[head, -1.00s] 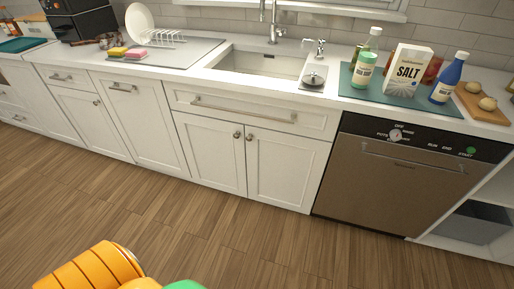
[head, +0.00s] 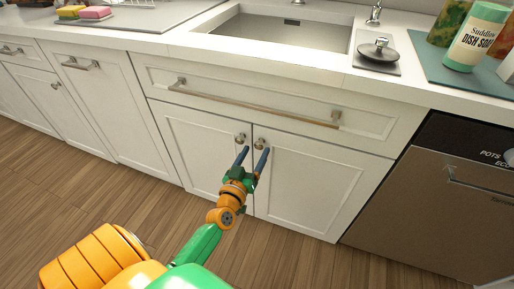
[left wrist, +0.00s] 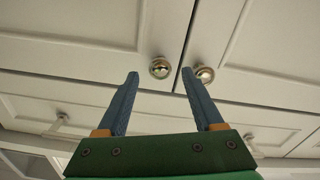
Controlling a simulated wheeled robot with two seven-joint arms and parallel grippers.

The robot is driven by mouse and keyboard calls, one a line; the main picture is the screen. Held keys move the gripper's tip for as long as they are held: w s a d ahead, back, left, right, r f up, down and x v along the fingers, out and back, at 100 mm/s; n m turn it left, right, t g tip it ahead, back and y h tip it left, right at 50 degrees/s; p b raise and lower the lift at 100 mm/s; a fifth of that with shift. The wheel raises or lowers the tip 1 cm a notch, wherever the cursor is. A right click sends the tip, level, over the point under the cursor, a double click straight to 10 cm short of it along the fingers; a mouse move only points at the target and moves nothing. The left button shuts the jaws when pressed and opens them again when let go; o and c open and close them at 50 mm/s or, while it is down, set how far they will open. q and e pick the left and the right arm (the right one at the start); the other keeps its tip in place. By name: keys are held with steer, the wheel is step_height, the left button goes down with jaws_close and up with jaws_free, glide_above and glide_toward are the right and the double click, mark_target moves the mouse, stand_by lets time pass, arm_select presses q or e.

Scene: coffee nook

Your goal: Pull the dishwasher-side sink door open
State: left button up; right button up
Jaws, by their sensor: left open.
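The dishwasher-side sink door (head: 308,188) is the right one of two white doors under the sink, and it is shut. Its round metal knob (head: 259,143) is near its upper left corner. My left gripper (head: 254,152) is open and empty, with its blue fingers pointing at the knobs. The left wrist view appears upside down, with the drawer below the doors. There the dishwasher-side knob (left wrist: 159,68) shows between the two fingertips (left wrist: 160,74); whether they reach around it I cannot tell. The other knob (left wrist: 204,73) is just outside the right finger. My right gripper is not in view.
The other sink door (head: 198,145) is shut beside it. A drawer front with a long bar handle (head: 250,104) is above both doors. The dishwasher (head: 428,205) stands to the right, shut. The wooden floor before the doors is clear.

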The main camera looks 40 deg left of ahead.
arm_select(q)
steer(key=x, duration=0.2)
steer(key=shift+w+f, duration=0.15)
steer(key=shift+w, duration=0.15)
jaws_close()
stand_by(1.2)
